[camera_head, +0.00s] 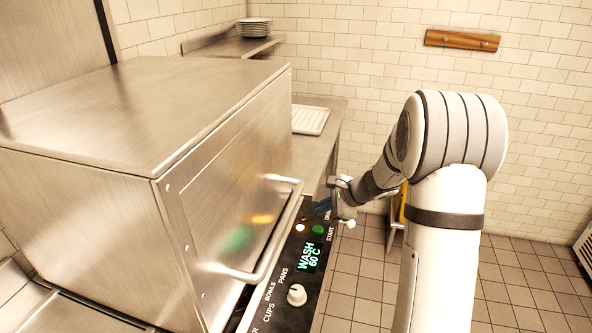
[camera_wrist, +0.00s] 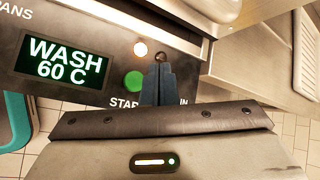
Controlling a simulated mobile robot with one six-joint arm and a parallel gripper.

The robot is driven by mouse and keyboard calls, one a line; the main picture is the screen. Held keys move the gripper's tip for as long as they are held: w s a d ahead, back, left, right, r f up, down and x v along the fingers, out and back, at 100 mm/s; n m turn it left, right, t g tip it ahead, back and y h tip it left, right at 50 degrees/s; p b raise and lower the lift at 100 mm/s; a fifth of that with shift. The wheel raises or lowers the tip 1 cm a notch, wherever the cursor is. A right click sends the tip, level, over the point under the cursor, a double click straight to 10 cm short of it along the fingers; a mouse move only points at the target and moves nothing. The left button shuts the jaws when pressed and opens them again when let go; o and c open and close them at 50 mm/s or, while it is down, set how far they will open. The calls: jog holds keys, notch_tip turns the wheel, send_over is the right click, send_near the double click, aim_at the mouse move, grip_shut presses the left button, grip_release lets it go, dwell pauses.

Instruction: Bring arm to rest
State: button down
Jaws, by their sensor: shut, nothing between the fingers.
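My arm reaches from the right side of the head view toward the front panel of a steel dishwasher (camera_head: 235,140). My gripper (camera_head: 324,204) is shut and empty at the far end of that panel. In the wrist view my gripper's dark fingers (camera_wrist: 158,66) are together beside the green START button (camera_wrist: 135,80). A small pale lit lamp (camera_wrist: 140,48) is just above that button in the picture. Whether the fingertips touch the panel I cannot tell. The display (camera_wrist: 62,60) reads WASH 60 C.
The dishwasher's long bar handle (camera_head: 272,240) sticks out near the panel, with a white knob (camera_head: 296,294) below. Stacked plates (camera_head: 254,27) sit on a shelf. The tiled floor (camera_head: 530,285) at the right is clear.

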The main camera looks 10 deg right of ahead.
jog(key=s+a+r+n+g+h, duration=0.2)
jog(key=s+r+n, duration=0.35)
jog(key=s, duration=0.55)
jog(key=s+a+r+n+g+h, duration=0.15)
jog(key=s+r+n, duration=0.25)
jog(key=s+n, duration=0.55)
jog(key=s+d+r+n+h, duration=0.1)
jog(key=s+d+n+h, duration=0.1)
jog(key=s, duration=0.9)
jog(key=shift+s+d+h, duration=0.4)
jog(key=shift+d+h, duration=0.05)
jog(key=shift+h, duration=0.3)
jog(key=shift+t, duration=0.25)
dwell(3.9)
